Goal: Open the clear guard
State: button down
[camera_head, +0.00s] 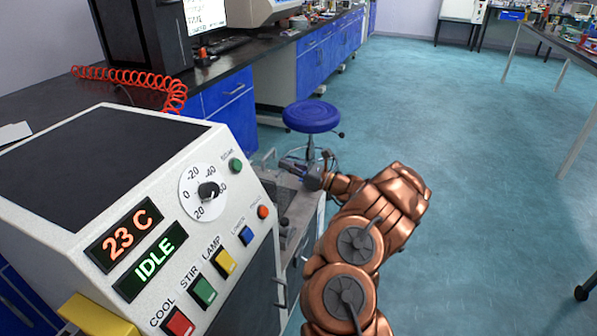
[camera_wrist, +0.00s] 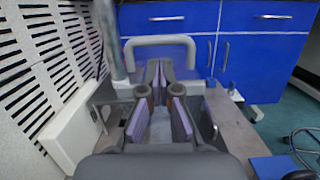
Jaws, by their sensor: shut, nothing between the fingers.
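The grey bar handle (camera_wrist: 160,42), which looks like the clear guard's handle, stands upright beyond my fingertips in the wrist view. The guard's clear panel is hard to make out, and I cannot tell its exact edges or how far it stands open. My gripper (camera_wrist: 160,76) is shut and empty, pointing toward the handle. It appears just short of or below the bar; I cannot tell whether it touches. In the head view my gripper (camera_head: 292,165) is beside the machine's right side, which hides much of the guard area.
The white rheometer (camera_head: 120,130) with its 23 C and IDLE displays fills the left. A slotted white panel (camera_wrist: 40,60) stands close on the left in the wrist view. Blue cabinets (camera_wrist: 260,50) lie behind. A blue stool (camera_head: 312,116) stands beyond my arm. Open floor lies right.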

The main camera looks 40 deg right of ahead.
aim_at(270, 154)
jog(key=shift+x, duration=1.4)
jog(key=shift+w+a+r+g+p, duration=0.1)
jog(key=shift+r+g+p, duration=0.2)
jog(key=shift+r+p, duration=0.5)
